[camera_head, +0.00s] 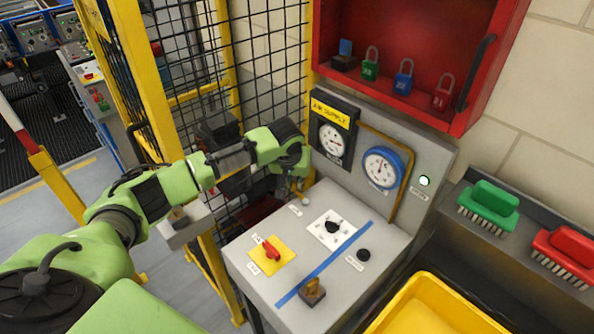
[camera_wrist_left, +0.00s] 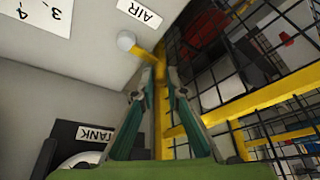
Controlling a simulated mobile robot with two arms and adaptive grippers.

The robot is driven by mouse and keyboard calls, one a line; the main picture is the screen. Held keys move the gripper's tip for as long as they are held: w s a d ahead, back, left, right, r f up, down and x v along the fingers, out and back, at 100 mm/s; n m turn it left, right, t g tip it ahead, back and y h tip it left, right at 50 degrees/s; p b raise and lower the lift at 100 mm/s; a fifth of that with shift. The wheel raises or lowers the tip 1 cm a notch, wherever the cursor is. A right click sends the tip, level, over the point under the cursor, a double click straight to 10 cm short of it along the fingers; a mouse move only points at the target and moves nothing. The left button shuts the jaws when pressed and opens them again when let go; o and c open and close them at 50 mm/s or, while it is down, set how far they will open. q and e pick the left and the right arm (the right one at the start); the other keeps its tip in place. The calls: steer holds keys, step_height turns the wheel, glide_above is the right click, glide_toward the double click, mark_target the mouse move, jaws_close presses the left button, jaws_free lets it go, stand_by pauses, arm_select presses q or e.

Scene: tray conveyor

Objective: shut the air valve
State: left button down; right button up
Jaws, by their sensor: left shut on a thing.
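The air valve shows in the left wrist view as a pale round knob (camera_wrist_left: 126,41) with a short yellow lever (camera_wrist_left: 143,54), beside a white AIR label (camera_wrist_left: 139,12). My left gripper (camera_wrist_left: 160,78) is shut on the yellow lever, with its fingertips close together at the lever's end. In the head view the valve's pale knob (camera_head: 305,201) shows at the back left corner of the grey panel (camera_head: 325,275). My left gripper's fingers are mostly hidden there behind my own green wrist. My right gripper is not in view.
A black mesh fence (camera_head: 265,60) with yellow posts stands close on the left. Gauges (camera_head: 383,168) stand behind the panel. An open red cabinet (camera_head: 322,40) hangs above; a yellow bin (camera_head: 440,305) is at right.

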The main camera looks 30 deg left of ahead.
arm_select(q)
steer(key=shift+s+r+n+p, duration=0.2)
steer(key=shift+s+n+p, duration=0.05)
steer(key=shift+n+p, duration=0.35)
steer(key=shift+a+f+y, duration=0.15)
steer(key=shift+y, duration=0.15)
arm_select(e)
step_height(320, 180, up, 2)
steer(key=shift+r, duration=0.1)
arm_select(q)
steer(key=c, duration=2)
jaws_free()
steer(key=shift+c, duration=0.2)
steer(key=shift+s, duration=0.1)
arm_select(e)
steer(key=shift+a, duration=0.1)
